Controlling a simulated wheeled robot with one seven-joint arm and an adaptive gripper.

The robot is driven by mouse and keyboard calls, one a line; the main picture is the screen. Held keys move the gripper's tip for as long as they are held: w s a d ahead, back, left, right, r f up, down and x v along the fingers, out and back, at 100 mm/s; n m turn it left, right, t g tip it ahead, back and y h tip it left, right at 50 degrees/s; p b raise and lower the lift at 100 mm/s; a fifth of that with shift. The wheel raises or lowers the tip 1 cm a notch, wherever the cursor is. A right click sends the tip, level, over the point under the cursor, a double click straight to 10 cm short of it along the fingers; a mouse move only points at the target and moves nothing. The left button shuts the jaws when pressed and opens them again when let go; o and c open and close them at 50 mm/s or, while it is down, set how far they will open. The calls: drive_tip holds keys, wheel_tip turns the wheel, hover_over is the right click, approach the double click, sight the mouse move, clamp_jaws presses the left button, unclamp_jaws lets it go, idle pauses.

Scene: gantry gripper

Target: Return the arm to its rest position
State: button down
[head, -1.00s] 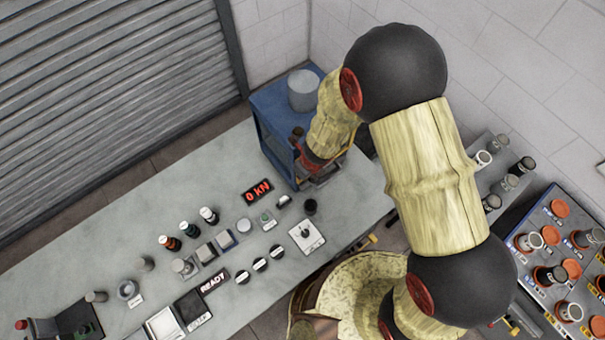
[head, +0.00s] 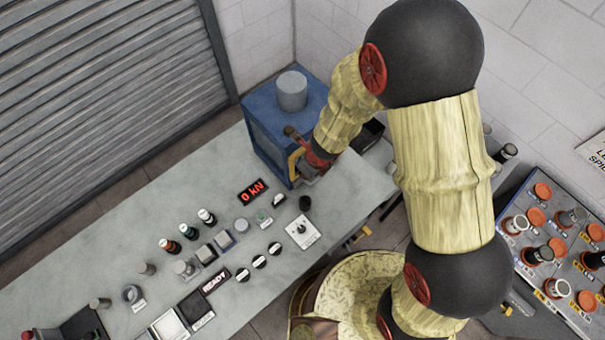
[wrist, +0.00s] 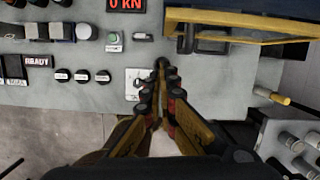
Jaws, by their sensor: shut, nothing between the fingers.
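My arm (head: 440,165) stretches over the right end of the grey console, its elbow high in the head view. My gripper (head: 308,172) is beside the blue cabinet and partly hidden by my own wrist. In the wrist view my gripper (wrist: 161,66) has its two fingers together at the tips, with nothing between them. The tips appear over the console top, near a small white switch plate (wrist: 133,82). I cannot tell their height above it.
The grey console (head: 130,235) carries several buttons, knobs and a red "0 kN" display (head: 252,192). The blue cabinet (head: 262,122) with a grey cylinder (head: 292,90) stands close to my gripper. A panel (head: 545,285) with orange-ringed parts is at the right.

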drive_tip(key=v, duration=0.2)
drive_tip(key=shift+s+d+r+p, duration=0.1)
drive_tip(key=shift+s+r+p, duration=0.15)
drive_tip(key=shift+p, duration=0.15)
